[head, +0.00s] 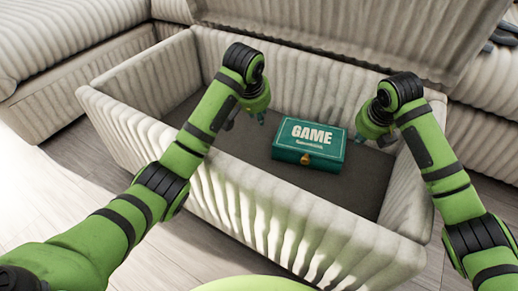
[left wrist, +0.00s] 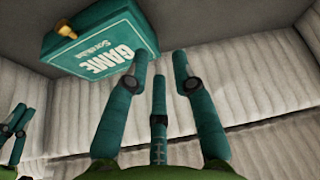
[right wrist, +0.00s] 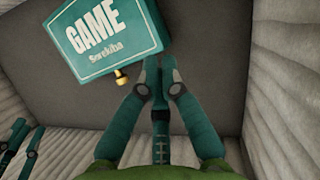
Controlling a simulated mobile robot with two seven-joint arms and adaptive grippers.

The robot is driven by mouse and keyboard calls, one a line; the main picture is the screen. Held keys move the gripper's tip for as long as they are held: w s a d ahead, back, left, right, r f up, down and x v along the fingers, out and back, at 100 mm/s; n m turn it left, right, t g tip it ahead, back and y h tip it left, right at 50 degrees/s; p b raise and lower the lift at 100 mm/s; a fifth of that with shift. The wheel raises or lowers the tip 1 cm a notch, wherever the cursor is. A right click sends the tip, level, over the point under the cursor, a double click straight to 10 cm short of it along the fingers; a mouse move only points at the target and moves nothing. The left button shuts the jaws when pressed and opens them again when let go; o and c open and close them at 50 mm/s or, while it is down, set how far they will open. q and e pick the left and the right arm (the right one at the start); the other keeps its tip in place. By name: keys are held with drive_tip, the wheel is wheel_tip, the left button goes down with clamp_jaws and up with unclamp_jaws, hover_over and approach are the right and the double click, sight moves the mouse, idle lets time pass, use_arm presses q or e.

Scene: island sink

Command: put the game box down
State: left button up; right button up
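The teal game box (head: 308,143), with white "GAME" lettering and a gold clasp, lies flat with its lid closed, apparently on the dark floor inside the pale ribbed storage bench (head: 262,200). My left gripper (head: 246,122) is left of the box, open and empty; its fingers stand apart in the left wrist view (left wrist: 160,62), with the box (left wrist: 100,50) beyond them. My right gripper (head: 365,138) is just right of the box. In the right wrist view its fingertips (right wrist: 159,64) are close together with nothing between them, beside the box (right wrist: 108,42); contact is unclear.
The bench's raised padded lid (head: 350,35) stands behind the box. The bench walls surround both grippers. Bare dark floor (head: 365,180) shows around the box. A pale ribbed sofa (head: 60,45) stands at the left, and wooden flooring (head: 70,190) lies in front.

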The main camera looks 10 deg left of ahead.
use_arm(q)
drive_tip(key=f, duration=0.1)
drive_tip(key=a+f, duration=0.1)
drive_tip(key=a, duration=0.1)
drive_tip(key=shift+s+f+g, duration=0.3)
drive_tip(key=shift+f, duration=0.1)
use_arm(e)
drive_tip(key=shift+o, duration=0.9)
drive_tip(key=shift+s+a+f, duration=0.1)
drive_tip(key=shift+f, duration=0.45)
use_arm(q)
drive_tip(key=shift+d+r, duration=0.1)
drive_tip(key=shift+r, duration=0.05)
drive_tip(key=w+d+v, duration=0.1)
drive_tip(key=v, duration=0.9)
drive_tip(key=shift+d+r+p, duration=0.2)
drive_tip(key=shift+d+p, duration=0.05)
drive_tip(key=shift+p, duration=0.05)
use_arm(e)
drive_tip(key=v, duration=0.8)
drive_tip(key=shift+w+d+r, duration=0.2)
drive_tip(key=shift+d+r, duration=0.05)
drive_tip(key=shift+r, duration=0.1)
